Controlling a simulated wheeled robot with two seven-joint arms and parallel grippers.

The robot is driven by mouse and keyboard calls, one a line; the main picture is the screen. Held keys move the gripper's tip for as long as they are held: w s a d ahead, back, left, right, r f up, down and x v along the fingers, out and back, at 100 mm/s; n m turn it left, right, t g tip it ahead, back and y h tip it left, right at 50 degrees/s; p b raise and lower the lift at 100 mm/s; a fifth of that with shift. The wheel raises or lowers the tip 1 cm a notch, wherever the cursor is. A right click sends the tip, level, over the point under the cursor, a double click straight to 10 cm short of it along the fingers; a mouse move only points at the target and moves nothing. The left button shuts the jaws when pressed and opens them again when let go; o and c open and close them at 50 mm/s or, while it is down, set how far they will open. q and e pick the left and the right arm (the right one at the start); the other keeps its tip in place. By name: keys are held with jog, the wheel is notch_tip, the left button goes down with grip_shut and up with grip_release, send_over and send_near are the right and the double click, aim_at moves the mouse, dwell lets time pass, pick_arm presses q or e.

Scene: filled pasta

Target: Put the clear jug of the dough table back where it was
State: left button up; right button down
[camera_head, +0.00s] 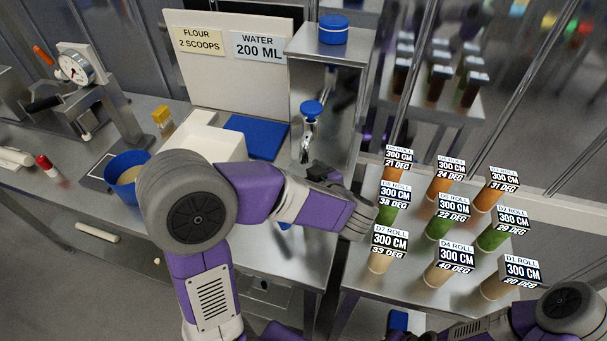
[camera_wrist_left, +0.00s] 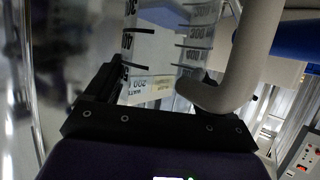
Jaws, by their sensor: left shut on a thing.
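My left gripper (camera_head: 326,172) is at the front of the steel water dispenser, low beside its blue-topped tap (camera_head: 311,108). In the left wrist view the clear jug (camera_wrist_left: 165,45), with dark measuring marks, stands between the two dark fingers. The gripper is shut on it. The jug's pale curved handle (camera_wrist_left: 250,50) is on the right. In the head view I cannot make out the jug clearly. My right arm is at the bottom right; its gripper, at the bottom edge, is too dark and cut off to read.
Labelled dough rolls (camera_head: 438,222) stand in rows on a steel table to the right. A white bin (camera_head: 205,140), a blue board (camera_head: 255,138) and a blue tub (camera_head: 127,172) are on the left bench. Signs for flour and water (camera_head: 258,46) stand behind.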

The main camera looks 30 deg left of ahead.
pick_arm(q)
jog(key=shift+f, duration=0.2)
jog(key=o, duration=1.5)
jog(key=shift+o, duration=0.2)
jog(key=shift+r, duration=0.15)
jog(key=shift+s+d+r, duration=0.1)
jog(key=shift+d+r, duration=0.1)
jog(key=shift+d, duration=0.1)
jog(key=p+v, duration=0.3)
jog(key=v, duration=0.8)
jog(key=shift+d, duration=0.15)
jog(key=shift+s, duration=0.2)
